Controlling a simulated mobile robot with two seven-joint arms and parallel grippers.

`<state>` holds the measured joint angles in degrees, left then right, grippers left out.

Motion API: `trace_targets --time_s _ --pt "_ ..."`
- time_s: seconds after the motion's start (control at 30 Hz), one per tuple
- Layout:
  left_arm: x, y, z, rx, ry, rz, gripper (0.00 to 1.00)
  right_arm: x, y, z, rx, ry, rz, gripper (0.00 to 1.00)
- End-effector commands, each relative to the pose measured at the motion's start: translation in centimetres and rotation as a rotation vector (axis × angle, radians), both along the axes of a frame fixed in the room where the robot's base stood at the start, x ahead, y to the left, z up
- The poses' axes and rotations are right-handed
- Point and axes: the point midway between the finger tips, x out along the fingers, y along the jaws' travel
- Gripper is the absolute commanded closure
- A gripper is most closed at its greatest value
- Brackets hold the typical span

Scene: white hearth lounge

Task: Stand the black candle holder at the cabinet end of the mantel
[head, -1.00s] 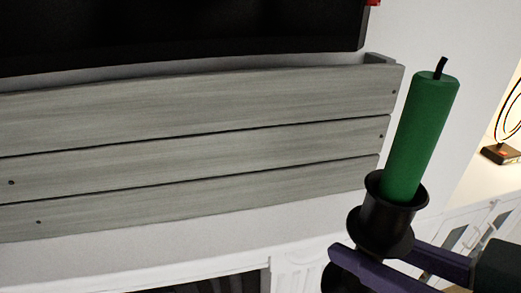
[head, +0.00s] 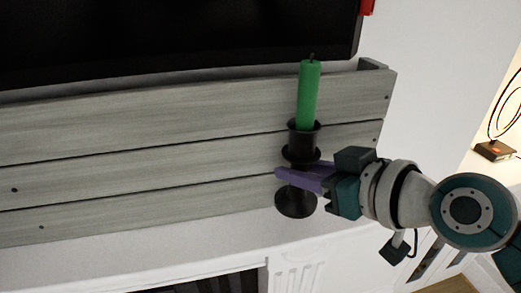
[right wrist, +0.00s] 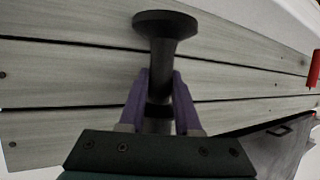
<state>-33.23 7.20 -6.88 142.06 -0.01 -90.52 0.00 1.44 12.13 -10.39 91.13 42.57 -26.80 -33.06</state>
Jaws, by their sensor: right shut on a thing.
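The black candle holder (head: 296,203) is upright in the head view, with a green candle (head: 308,95) in its cup. My right gripper (head: 292,173) is shut on its stem, reaching in from the right. In the right wrist view the fingers (right wrist: 160,90) lie either side of the stem, and the round base (right wrist: 165,22) shows at the top. The base is over the right part of the white mantel (head: 200,243); I cannot tell whether it touches. My left gripper is not in view.
A grey plank panel (head: 150,140) stands behind the holder, below a black screen (head: 170,35). A red object (head: 367,7) shows beside the screen. At the right, a looped ornament (head: 493,150) stands on a lit surface. The mantel left of the holder is clear.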

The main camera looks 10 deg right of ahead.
Motion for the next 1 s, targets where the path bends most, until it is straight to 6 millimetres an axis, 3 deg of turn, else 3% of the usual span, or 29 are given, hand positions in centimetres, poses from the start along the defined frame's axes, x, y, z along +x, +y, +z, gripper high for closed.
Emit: trace_targets --time_s 0.23,0.43,0.9,0.93,1.0 --pt "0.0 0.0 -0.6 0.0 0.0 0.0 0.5 0.1 0.0 -1.7 0.001 -0.006 -0.001 1.0" --pt "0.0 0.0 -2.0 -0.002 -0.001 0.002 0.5 0.1 -0.1 -5.0 -0.001 -0.005 -0.003 1.0" --pt "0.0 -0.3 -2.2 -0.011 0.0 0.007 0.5 0.5 -0.1 -5.6 0.0 -0.008 -0.004 1.0" --pt "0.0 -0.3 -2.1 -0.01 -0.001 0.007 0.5 0.4 -0.1 -5.6 -0.001 -0.003 -0.003 0.66" --pt "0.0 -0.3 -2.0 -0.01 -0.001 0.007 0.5 0.4 -0.1 -5.6 -0.001 -0.003 -0.003 0.58"
